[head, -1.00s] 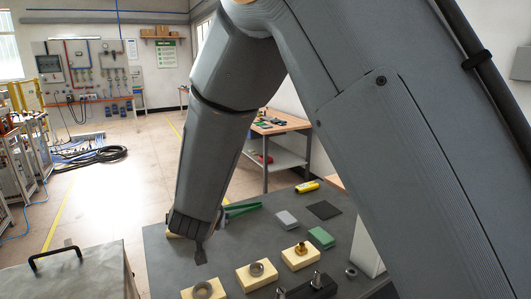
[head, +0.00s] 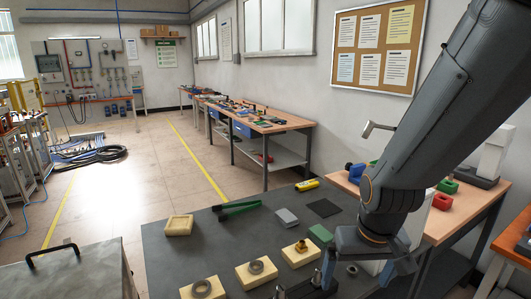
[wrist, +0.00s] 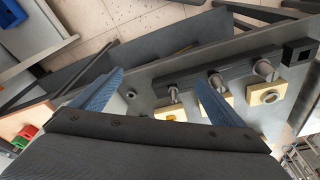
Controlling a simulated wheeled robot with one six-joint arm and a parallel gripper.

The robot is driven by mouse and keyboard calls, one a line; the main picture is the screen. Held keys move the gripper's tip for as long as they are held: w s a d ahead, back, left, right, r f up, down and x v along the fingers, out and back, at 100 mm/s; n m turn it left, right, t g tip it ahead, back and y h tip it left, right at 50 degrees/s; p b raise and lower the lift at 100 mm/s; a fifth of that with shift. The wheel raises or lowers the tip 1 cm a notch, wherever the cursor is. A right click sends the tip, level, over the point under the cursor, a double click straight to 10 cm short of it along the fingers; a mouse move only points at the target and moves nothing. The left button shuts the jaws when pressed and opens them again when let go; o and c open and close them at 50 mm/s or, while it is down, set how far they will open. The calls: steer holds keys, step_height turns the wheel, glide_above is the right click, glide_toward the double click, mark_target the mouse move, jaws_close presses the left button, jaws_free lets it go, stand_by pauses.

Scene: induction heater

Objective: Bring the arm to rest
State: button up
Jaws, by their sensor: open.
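My arm comes in from the upper right in the head view, and my gripper (head: 365,272) hangs low over the right part of the dark grey workbench (head: 165,258). In the wrist view my gripper (wrist: 155,85) shows two blue fingers spread wide, with nothing between them. The black bar with several metal pegs (wrist: 195,83) lies beyond and to the right of the fingers. In the head view my gripper partly hides this bar. I cannot tell the exact height of my gripper above the bench.
Pale blocks with metal rings (head: 257,270) stand along the bench front. A side table (head: 470,207) stands to the right.

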step_height(320, 180, down, 10)
steer(key=g+b, duration=0.1)
steer(key=b, duration=0.6)
steer(key=shift+s+g+b, duration=0.25)
steer(key=shift+g+b, duration=0.05)
steer(key=shift+b, duration=0.05)
